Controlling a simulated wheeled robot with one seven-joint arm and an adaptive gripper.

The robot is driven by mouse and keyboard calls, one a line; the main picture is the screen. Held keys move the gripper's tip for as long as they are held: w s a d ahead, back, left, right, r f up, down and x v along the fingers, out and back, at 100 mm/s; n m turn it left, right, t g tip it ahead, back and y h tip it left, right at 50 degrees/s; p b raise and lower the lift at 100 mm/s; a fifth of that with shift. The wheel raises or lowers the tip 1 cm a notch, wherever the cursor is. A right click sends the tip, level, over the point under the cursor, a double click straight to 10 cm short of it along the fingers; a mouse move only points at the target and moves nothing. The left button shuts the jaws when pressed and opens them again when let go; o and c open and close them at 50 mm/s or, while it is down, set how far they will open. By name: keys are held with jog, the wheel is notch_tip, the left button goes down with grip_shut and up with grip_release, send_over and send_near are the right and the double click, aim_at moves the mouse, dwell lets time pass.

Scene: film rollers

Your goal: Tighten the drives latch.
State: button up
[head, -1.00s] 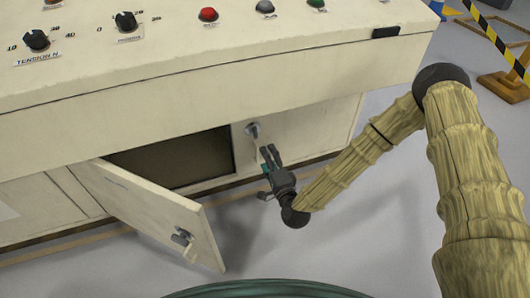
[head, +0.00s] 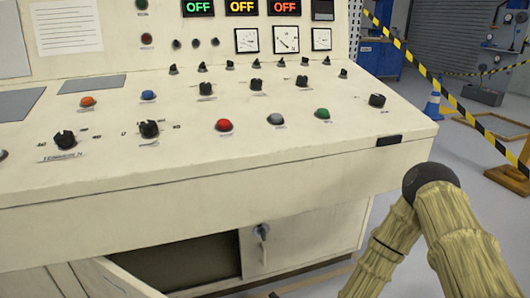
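A grey latch (head: 262,231) with a handle hanging down is on the cream cabinet panel (head: 305,240) right of the dark opening, below the console's overhang. I cannot read any label naming it as the drives latch. An open cabinet door (head: 122,280) shows only its upper part at the bottom left; its own latch is out of frame. My gripper is below the frame's lower edge; only my arm shows at the lower right.
The dark cabinet opening (head: 185,262) lies left of the panel. The sloping console (head: 190,170) with knobs and coloured buttons juts out above. Striped barrier tape (head: 431,73) and its post stand at the right. Grey floor is free right of the console.

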jog(key=s+d+f+n+g+h, duration=0.1)
jog(key=s+d+f+n+g, duration=0.25)
jog(key=s, duration=0.45)
jog(key=s+d+f+n+g+h, duration=0.25)
jog(key=s+d+f, duration=0.2)
jog(key=s, duration=0.35)
jog(key=s+d+r+n+g+h, duration=0.1)
jog(key=s+d+n+g+h, duration=0.15)
jog(key=s+d+g, duration=0.7)
jog(key=s+r+t+p, duration=0.2)
jog(key=r+p, duration=1.4)
jog(key=p, duration=0.1)
jog(key=s+d+r+t+p, duration=0.1)
jog(key=s+r+t+p, duration=0.1)
jog(key=r+p, duration=1.5)
jog(key=shift+s+d+r, duration=0.15)
jog(key=shift+s+r, duration=0.05)
jog(key=shift+r, duration=0.05)
jog(key=shift+c, duration=0.4)
